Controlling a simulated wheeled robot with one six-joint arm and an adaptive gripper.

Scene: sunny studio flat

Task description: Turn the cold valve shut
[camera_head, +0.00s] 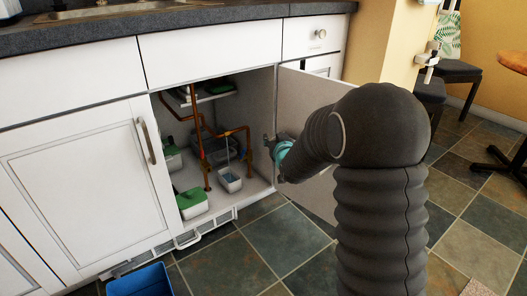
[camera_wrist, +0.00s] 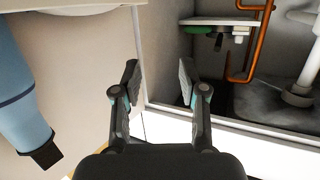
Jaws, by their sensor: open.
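Copper pipes (camera_head: 206,172) run up inside the open sink cupboard in the head view. A copper pipe also shows at the upper right of the wrist view (camera_wrist: 262,45). Small fittings sit on the pipes, but I cannot tell which is the cold valve or how its handle stands. My gripper (camera_wrist: 158,78) is open and empty, its two fingers apart in the wrist view. In the head view it is at the right side of the cupboard opening, beside the open door and apart from the pipes. My arm hides part of the door.
The open cupboard door (camera_head: 307,186) stands to the right. Inside are a grey bucket (camera_head: 229,179) and a green-and-white container (camera_head: 192,204). A blue bin (camera_head: 140,283) is on the floor in front. A blue cylindrical thing (camera_wrist: 22,100) shows at the wrist view's left. Tiled floor (camera_head: 268,240) lies clear.

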